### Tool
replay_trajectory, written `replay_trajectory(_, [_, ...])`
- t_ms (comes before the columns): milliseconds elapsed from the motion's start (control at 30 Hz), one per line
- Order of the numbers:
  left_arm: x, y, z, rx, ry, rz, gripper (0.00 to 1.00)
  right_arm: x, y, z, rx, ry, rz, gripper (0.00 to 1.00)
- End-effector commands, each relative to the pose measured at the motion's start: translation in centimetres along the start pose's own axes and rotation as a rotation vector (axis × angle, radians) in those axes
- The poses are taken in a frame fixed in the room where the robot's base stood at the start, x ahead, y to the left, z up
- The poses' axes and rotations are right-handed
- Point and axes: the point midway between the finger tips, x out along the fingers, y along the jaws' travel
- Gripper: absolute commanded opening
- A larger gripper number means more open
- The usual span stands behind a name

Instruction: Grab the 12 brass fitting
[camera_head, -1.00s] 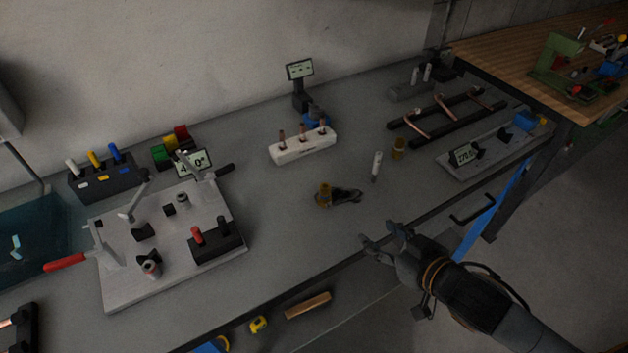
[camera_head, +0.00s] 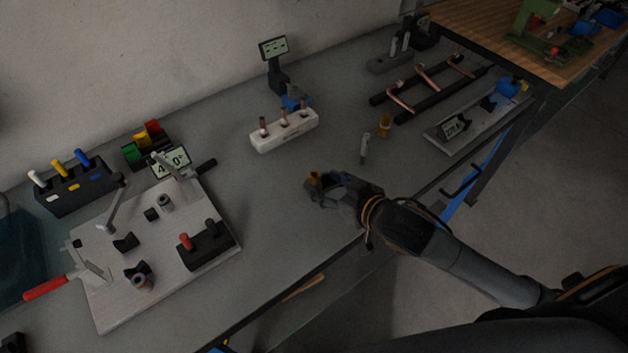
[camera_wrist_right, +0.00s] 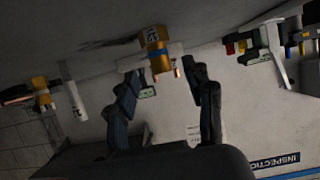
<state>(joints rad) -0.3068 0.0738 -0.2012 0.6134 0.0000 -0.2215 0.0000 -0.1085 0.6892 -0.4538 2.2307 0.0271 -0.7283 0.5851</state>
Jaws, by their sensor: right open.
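A brass fitting (camera_head: 315,178) stands on the grey bench near its middle, partly hidden by my right gripper (camera_head: 322,192). In the right wrist view this brass fitting (camera_wrist_right: 154,45) has a blue band and a pale label too small to read surely. It shows just beyond the space between the open fingers of my right gripper (camera_wrist_right: 165,85), which hold nothing. A second brass fitting (camera_head: 384,125) stands farther right on the bench; it also shows at the left of the wrist view (camera_wrist_right: 42,92). My left gripper is out of view.
A pale upright cylinder (camera_head: 364,148) stands between the two fittings. A white block with copper pieces (camera_head: 285,138) lies behind. A metal fixture plate (camera_head: 190,248) with clamps is at left. Black rails with copper tubes (camera_head: 430,92) are at right. The bench front is clear.

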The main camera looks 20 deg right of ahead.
Motion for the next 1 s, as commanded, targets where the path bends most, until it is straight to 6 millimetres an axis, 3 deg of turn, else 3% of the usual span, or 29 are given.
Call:
replay_trajectory(200, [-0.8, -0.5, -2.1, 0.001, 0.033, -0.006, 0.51, 1.8, 0.0, -0.2, 0.001, 0.000, -0.001, 0.52])
replay_trajectory(500, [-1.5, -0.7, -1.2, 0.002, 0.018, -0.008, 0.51, 5.2, -0.1, 0.0, 0.001, 0.001, 0.000, 0.52])
replay_trajectory(767, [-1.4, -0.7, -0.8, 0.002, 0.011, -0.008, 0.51, 5.3, 0.0, 0.1, 0.001, 0.000, 0.000, 0.52])
replay_trajectory(1000, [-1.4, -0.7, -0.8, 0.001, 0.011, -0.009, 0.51, 5.3, 0.0, 0.1, 0.001, 0.000, 0.000, 0.03])
